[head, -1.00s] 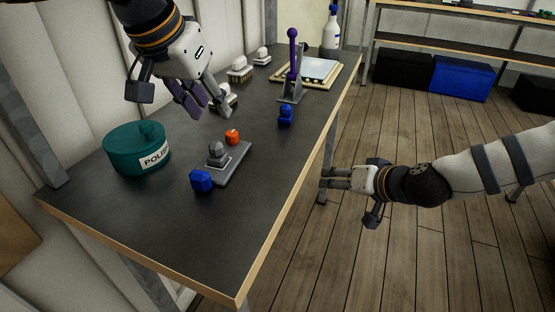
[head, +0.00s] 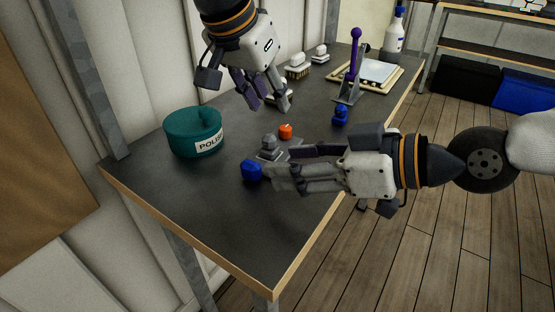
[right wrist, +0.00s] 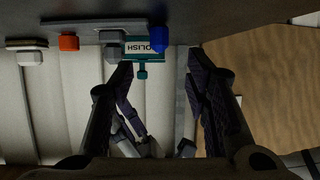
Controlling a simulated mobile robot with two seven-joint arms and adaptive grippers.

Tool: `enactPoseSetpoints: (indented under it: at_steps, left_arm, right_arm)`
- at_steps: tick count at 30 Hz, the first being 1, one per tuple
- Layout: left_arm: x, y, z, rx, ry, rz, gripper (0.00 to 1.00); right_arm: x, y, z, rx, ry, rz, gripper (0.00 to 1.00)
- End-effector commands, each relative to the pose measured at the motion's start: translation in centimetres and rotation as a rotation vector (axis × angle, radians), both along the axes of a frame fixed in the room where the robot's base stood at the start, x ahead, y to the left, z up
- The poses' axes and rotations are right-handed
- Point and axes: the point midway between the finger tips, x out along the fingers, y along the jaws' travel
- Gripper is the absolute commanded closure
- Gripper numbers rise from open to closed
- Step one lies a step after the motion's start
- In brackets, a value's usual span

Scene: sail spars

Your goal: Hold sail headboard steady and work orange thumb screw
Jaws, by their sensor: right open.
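The orange thumb screw (head: 286,131) is at the far end of a low grey fitting (head: 269,144) on the dark table. I take this fitting to be the sail headboard; my right gripper hides part of it. A blue knob (head: 251,170) is at its near end. My right gripper (head: 283,163) is open and comes in from the right, fingers at the fitting; contact cannot be told. In the right wrist view the orange screw (right wrist: 69,42) is left of the spread fingers, the blue knob (right wrist: 160,35) between them. My left gripper (head: 272,107) is open and empty above the table, beyond the screw.
A teal polish tin (head: 193,134) stands left of the fitting. A blue piece (head: 341,114) and a purple-handled lever (head: 355,65) are farther back, with a framed board (head: 372,75), white-topped brushes (head: 298,67) and a spray bottle (head: 393,35). The near table end is clear.

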Motion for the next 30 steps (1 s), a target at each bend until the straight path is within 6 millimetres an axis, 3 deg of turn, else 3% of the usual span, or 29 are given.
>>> enactPoseSetpoints:
  at_steps: [3, 9, 20, 26, 29, 30]
  left_arm:
    - [0.0, 0.0, 0.0, 0.0, 0.0, 0.0, 0.67]
    - [0.0, 0.0, 0.0, 0.0, 0.0, 0.0, 0.67]
    - [0.0, 0.0, 0.0, 0.0, 0.0, 0.0, 0.67]
    - [0.0, 0.0, 0.0, 0.0, 0.0, 0.0, 0.67]
    - [0.0, 0.0, 0.0, 0.0, 0.0, 0.0, 0.67]
    - [0.0, 0.0, 0.0, 0.0, 0.0, 0.0, 0.67]
  right_arm:
    - [1.3, 2.3, -1.2, -0.002, 0.002, 0.002, 0.57]
    - [2.9, 4.7, -2.3, 0.002, 0.001, -0.002, 0.57]
    - [3.2, 5.3, -2.5, 0.003, 0.0, -0.004, 0.57]
    - [3.2, 5.3, -2.5, 0.003, 0.0, -0.004, 1.0]
    - [3.2, 5.3, -2.5, 0.003, 0.0, -0.004, 1.0]
    - [3.2, 5.3, -2.5, 0.003, 0.0, -0.004, 0.9]
